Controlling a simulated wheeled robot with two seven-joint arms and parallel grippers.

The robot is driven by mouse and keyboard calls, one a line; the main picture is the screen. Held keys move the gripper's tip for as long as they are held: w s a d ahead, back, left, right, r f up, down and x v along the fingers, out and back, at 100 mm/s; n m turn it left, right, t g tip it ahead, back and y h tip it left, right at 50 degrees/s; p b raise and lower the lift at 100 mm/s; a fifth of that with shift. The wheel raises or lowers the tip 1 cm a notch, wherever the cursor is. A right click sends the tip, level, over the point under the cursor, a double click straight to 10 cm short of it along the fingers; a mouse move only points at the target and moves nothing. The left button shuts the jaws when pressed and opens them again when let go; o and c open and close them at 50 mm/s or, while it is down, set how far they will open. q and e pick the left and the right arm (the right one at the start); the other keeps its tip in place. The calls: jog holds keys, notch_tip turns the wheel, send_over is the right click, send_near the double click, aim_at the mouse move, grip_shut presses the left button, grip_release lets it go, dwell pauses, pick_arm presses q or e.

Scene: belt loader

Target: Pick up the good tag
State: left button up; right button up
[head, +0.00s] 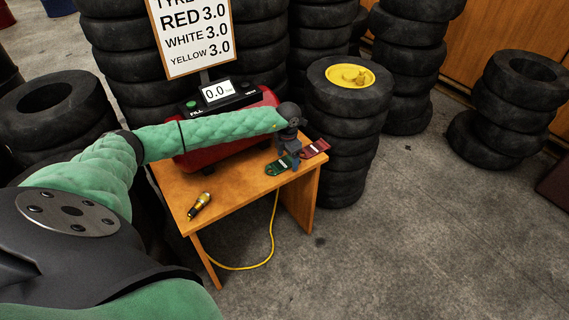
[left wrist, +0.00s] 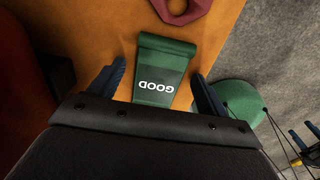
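The good tag (head: 278,166) is a green tag lying on the wooden table near its right end. In the left wrist view the green tag (left wrist: 160,70) shows the white word GOOD upside down. My left gripper (head: 290,158) is low over the tag in the head view. In the left wrist view my left gripper (left wrist: 158,88) has its blue fingers apart, one on each side of the tag, with a gap on both sides. I cannot see whether the fingertips touch the table. At the lower right edge of the left wrist view, small blue prongs look like my right gripper (left wrist: 305,138).
A red tag (head: 315,150) lies just beyond the green one. A red machine (head: 207,155) with a 0.0 display stands behind my left arm. A yellow-black tool (head: 200,205) lies at the table's front left.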

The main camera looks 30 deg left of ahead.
pick_arm(q)
jog(key=c, duration=0.9)
jog(key=shift+r, duration=0.1)
